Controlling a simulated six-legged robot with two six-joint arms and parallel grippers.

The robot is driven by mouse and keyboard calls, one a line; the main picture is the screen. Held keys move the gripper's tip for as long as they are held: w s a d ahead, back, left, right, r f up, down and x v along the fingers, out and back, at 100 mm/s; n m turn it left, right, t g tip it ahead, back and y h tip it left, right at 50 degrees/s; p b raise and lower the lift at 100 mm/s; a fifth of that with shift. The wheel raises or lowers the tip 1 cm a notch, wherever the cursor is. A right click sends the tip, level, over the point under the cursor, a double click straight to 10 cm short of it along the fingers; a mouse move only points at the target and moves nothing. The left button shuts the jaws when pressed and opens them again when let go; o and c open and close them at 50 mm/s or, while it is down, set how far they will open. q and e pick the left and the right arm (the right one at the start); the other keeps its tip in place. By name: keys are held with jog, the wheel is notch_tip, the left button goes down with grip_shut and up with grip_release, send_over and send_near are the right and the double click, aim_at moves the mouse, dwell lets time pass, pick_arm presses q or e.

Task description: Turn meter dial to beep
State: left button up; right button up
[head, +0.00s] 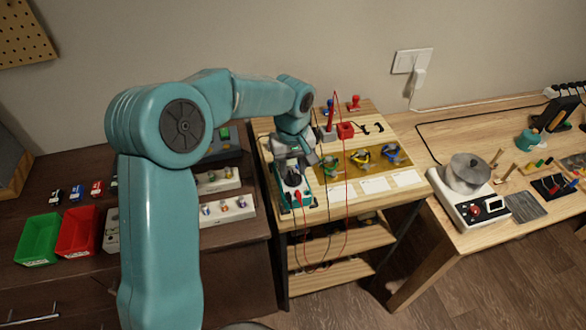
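The meter (307,199) lies near the front left of the small light wood stand. It is small in the picture, with a teal edge and a red plug (298,195) at its front. My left arm reaches across from the left, and my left gripper (291,172) points down over the meter's upper part. The gripper covers most of the meter's face. A dark round part shows at the fingertips, but I cannot tell whether it is the dial or whether the fingers touch it. The finger gap is too small to read. My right gripper is not in view.
Red and black leads (346,205) loop from the meter over the stand's front edge. A yellow mat (340,170) with several coloured tools and white cards (375,185) lies right of it. Green (38,238) and red (79,230) bins stand left. A white melting-pot unit (470,208) is right.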

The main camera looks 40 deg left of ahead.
pick_arm(q)
jog(key=shift+s+d+f, duration=0.1)
jog(key=shift+f, duration=0.4)
jog(key=shift+w+f, duration=0.15)
jog(key=shift+w, duration=0.05)
jog(key=shift+s, duration=0.15)
grip_shut()
